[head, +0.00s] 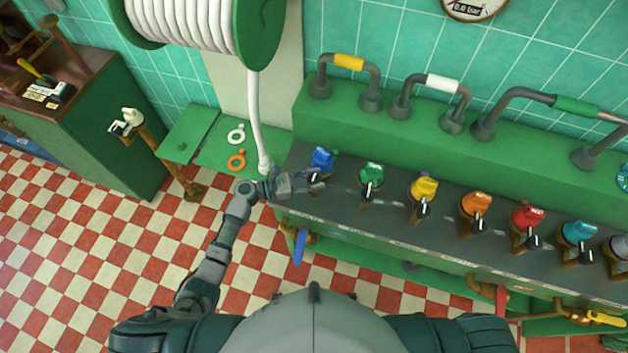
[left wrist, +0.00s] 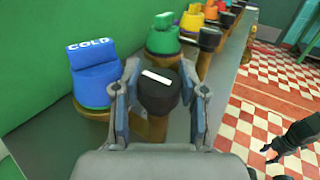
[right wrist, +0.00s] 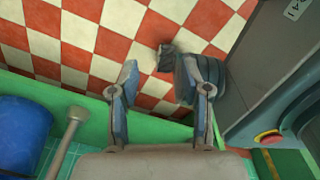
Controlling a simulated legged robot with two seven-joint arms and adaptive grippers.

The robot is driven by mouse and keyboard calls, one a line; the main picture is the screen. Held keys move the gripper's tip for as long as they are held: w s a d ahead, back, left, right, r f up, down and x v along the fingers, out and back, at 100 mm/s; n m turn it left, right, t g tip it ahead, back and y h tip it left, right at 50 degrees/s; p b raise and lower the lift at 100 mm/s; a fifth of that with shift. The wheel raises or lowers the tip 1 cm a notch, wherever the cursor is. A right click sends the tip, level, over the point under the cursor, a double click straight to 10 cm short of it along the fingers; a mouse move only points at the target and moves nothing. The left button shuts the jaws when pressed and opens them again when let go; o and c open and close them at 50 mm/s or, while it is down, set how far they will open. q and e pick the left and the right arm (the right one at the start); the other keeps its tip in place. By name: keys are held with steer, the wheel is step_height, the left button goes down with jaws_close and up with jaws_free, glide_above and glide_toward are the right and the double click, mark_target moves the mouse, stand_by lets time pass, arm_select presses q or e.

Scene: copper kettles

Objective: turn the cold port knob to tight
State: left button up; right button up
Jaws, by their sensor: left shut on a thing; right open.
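The cold port has a blue cap (head: 322,159) at the left end of the dark bench. In the left wrist view the blue cap (left wrist: 93,80) reads "COLD". The black cold port knob (left wrist: 158,94) stands beside it, with a white line slanting slightly down to the right on its top. My left gripper (head: 313,181) reaches in from the left and is shut on this knob, with one finger on each side in the left wrist view (left wrist: 162,100). Any markings around the knob are hidden. My right gripper (right wrist: 160,78) is open and empty in the right wrist view.
Several similar ports with coloured caps run rightward along the bench, the green cap (head: 371,174) nearest. A white hose (head: 254,120) hangs from a reel just left of my left gripper. A blue-handled valve (head: 300,245) sits below the bench.

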arm_select(q)
steer(key=shift+m+g+b, duration=0.4)
steer(key=shift+m+g, duration=0.2)
steer(key=shift+g, duration=0.3)
arm_select(e)
steer(key=shift+w+a+r, duration=0.1)
steer(key=shift+w+a, duration=0.15)
steer(key=shift+w, duration=0.6)
steer(key=shift+w+a, duration=0.2)
steer(key=shift+w, duration=0.65)
arm_select(q)
steer(key=shift+w, duration=0.1)
steer(key=o, duration=1.2)
steer(key=shift+c, duration=0.2)
steer(key=shift+a, duration=0.1)
steer(key=s+a, duration=0.1)
steer(key=a, duration=1.1)
steer(key=shift+s, duration=0.35)
arm_select(e)
steer(key=shift+a, duration=0.1)
arm_select(q)
steer(key=shift+d+f, duration=0.1)
